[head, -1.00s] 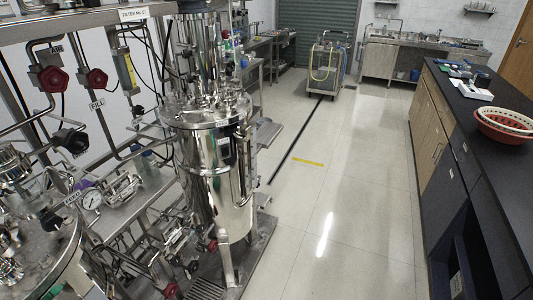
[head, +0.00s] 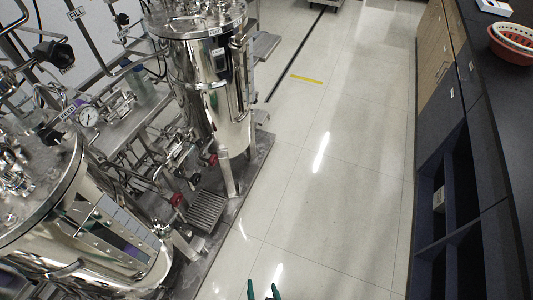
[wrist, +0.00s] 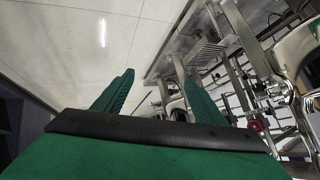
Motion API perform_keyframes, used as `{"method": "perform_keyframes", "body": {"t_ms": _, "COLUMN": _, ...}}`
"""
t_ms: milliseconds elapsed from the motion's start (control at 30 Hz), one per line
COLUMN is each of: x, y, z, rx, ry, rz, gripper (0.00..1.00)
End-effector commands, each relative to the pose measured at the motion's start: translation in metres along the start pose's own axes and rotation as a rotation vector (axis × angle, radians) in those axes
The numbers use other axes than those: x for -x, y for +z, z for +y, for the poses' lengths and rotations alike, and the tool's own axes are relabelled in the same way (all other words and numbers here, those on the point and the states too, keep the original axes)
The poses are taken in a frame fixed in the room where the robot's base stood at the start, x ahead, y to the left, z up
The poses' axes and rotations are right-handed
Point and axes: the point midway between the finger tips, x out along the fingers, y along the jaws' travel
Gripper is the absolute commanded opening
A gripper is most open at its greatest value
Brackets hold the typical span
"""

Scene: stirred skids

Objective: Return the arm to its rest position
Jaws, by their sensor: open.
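My gripper (head: 262,291) shows at the bottom edge of the head view as two green fingertips, apart and empty, over the pale floor. In the wrist view the two green fingers of my gripper (wrist: 152,100) stand apart with nothing between them. The rest of my arm is below the head view and hidden.
Steel tanks stand on the left, a near one (head: 95,235) and a farther one (head: 210,85), on a skid base (head: 250,160). A dark counter (head: 505,105) with open shelves runs along the right. The tiled floor (head: 340,170) between them is clear.

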Motion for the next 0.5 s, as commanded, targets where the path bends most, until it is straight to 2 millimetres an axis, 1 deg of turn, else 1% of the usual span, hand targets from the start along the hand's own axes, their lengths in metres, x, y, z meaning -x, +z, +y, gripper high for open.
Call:
{"method": "perform_keyframes", "body": {"t_ms": 33, "x": 0.023, "y": -0.005, "z": 0.000, "rx": 0.024, "ry": 0.018, "rz": 0.038, "gripper": 0.65}}
{"method": "perform_keyframes", "body": {"t_ms": 167, "x": 0.078, "y": -0.033, "z": -0.007, "rx": 0.095, "ry": 0.053, "rz": 0.156, "gripper": 0.65}}
{"method": "perform_keyframes", "body": {"t_ms": 200, "x": 0.095, "y": -0.043, "z": -0.010, "rx": 0.117, "ry": 0.061, "rz": 0.194, "gripper": 0.65}}
{"method": "perform_keyframes", "body": {"t_ms": 267, "x": 0.122, "y": -0.059, "z": -0.017, "rx": 0.151, "ry": 0.071, "rz": 0.249, "gripper": 0.65}}
{"method": "perform_keyframes", "body": {"t_ms": 300, "x": 0.141, "y": -0.070, "z": -0.022, "rx": 0.172, "ry": 0.076, "rz": 0.287, "gripper": 0.65}}
{"method": "perform_keyframes", "body": {"t_ms": 367, "x": 0.168, "y": -0.087, "z": -0.031, "rx": 0.204, "ry": 0.081, "rz": 0.342, "gripper": 0.65}}
{"method": "perform_keyframes", "body": {"t_ms": 400, "x": 0.185, "y": -0.099, "z": -0.038, "rx": 0.225, "ry": 0.082, "rz": 0.378, "gripper": 0.65}}
{"method": "perform_keyframes", "body": {"t_ms": 500, "x": 0.224, "y": -0.126, "z": -0.054, "rx": 0.270, "ry": 0.081, "rz": 0.458, "gripper": 0.65}}
